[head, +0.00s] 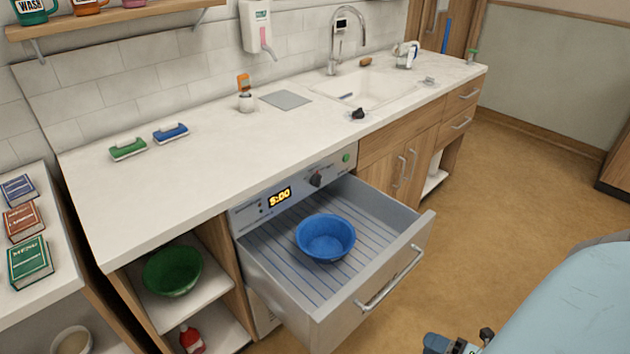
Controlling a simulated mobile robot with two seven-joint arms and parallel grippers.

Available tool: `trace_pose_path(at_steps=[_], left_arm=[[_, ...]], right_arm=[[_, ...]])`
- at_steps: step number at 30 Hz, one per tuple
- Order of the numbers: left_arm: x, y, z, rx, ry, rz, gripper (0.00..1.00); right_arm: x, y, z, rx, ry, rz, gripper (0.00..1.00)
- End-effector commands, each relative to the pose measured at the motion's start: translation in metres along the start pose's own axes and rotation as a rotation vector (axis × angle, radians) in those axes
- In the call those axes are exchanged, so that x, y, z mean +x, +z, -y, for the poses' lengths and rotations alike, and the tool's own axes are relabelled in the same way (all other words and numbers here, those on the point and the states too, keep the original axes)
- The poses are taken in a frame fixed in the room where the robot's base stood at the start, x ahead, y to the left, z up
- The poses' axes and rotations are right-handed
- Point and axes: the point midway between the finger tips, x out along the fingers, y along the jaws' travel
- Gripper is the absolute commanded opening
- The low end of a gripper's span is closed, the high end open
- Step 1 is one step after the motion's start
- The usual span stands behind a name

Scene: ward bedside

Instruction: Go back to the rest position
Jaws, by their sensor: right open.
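My right gripper (458,343) shows only in part at the bottom edge of the head view, right of centre. It is open, and nothing shows between its fingers. It is in front of the pulled-out drawer (372,318) and apart from its handle. The rest of my right arm is cut off by the frame. My left gripper is not in view. A blue bowl (325,238) stands upright inside the open metal drawer, clear of my gripper.
The open drawer juts out below the white counter (200,185). A green bowl (172,271) and a red bottle (192,339) stand on shelves at its left. A pale blue padded surface (575,310) fills the lower right. Brown floor (490,215) lies clear between.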

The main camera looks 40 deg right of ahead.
Motion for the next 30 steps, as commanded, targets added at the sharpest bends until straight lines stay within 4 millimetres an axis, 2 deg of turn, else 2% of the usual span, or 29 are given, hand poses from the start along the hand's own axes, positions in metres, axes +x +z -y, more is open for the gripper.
trace_pose_path(at_steps=[6, 16, 17, 23, 30], left_arm=[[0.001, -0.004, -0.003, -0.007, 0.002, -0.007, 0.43], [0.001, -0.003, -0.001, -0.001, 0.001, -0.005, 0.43], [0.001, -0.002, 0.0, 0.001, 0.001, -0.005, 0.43], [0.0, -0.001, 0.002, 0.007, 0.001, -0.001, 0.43], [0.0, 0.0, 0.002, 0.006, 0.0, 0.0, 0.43]], right_arm=[[0.013, 0.028, -0.015, -0.112, -0.007, -0.113, 0.41], [0.037, 0.061, -0.04, -0.269, -0.016, -0.273, 0.41], [0.042, 0.06, -0.042, -0.254, -0.02, -0.273, 0.41], [0.089, 0.028, -0.039, 0.166, -0.112, -0.13, 0.41], [0.13, -0.02, -0.033, 0.655, -0.26, 0.005, 0.41]])
